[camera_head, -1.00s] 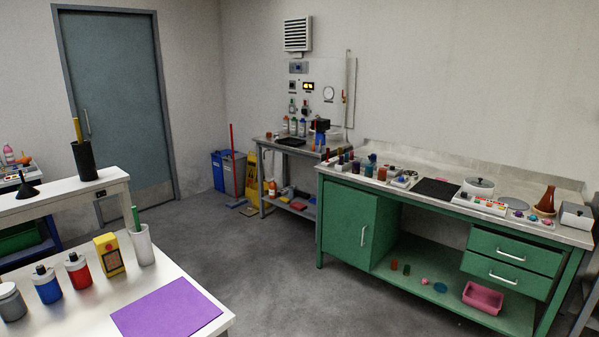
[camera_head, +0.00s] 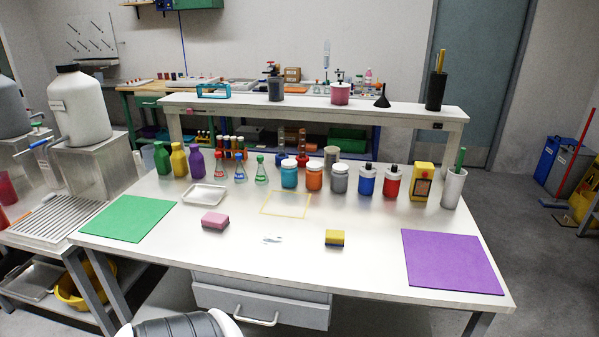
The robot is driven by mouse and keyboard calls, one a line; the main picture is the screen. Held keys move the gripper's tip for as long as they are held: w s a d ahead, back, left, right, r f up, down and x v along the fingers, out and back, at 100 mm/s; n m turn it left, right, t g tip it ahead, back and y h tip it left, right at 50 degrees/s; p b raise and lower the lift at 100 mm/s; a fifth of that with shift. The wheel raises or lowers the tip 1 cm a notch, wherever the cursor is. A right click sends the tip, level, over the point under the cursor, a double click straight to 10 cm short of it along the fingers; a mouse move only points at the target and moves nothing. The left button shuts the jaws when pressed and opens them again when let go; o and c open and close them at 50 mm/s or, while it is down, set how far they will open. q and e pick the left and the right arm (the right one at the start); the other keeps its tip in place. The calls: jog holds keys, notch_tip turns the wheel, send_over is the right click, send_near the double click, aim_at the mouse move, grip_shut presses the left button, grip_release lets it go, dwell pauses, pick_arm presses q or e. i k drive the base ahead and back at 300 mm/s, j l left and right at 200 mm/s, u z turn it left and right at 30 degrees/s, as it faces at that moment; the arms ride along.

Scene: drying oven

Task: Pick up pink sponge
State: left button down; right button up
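The pink sponge (camera_head: 215,221) lies on the white table (camera_head: 330,268), left of the middle and toward the front edge. It is a small block with a darker lower layer. It stands apart from its neighbours, with bare table around it. Neither of my grippers shows in the head view, so I cannot see whether they are open or shut.
A yellow sponge (camera_head: 335,238) lies to the right, and a white tray (camera_head: 205,195) stands behind the pink one. A green mat (camera_head: 127,218) lies left and a purple mat (camera_head: 451,261) right. Several bottles and jars (camera_head: 314,176) line the back. The front middle is mostly clear.

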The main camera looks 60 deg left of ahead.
aim_at(212, 220)
jog(key=u, duration=2.5)
jog(key=i+j+z, duration=0.15)
jog(key=i+j, duration=0.4)
